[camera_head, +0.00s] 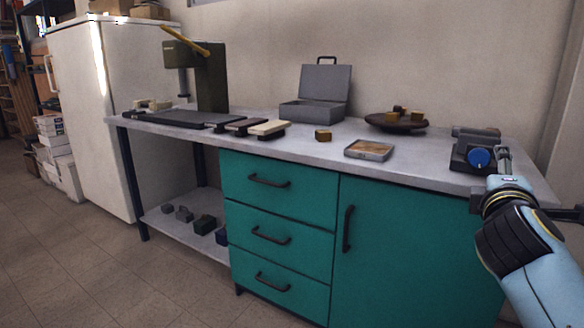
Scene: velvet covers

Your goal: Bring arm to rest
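My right arm (524,240) comes in from the lower right, light blue with a dark joint, and reaches up to the right end of the workbench. Its far end, where my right gripper (504,158) seems to be, is small and overlaps a dark vise-like block (475,140) with a blue round face. I cannot make out the fingers, or whether they touch the block. I see nothing held. My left arm and gripper are not in view.
The grey benchtop (420,168) holds a shallow tray (369,150), a small wooden block (323,135), a round dark stand (397,123), an open grey case (318,95) and a press (205,75). Teal drawers (275,205) are below. A white fridge (110,110) stands left; floor is clear in front.

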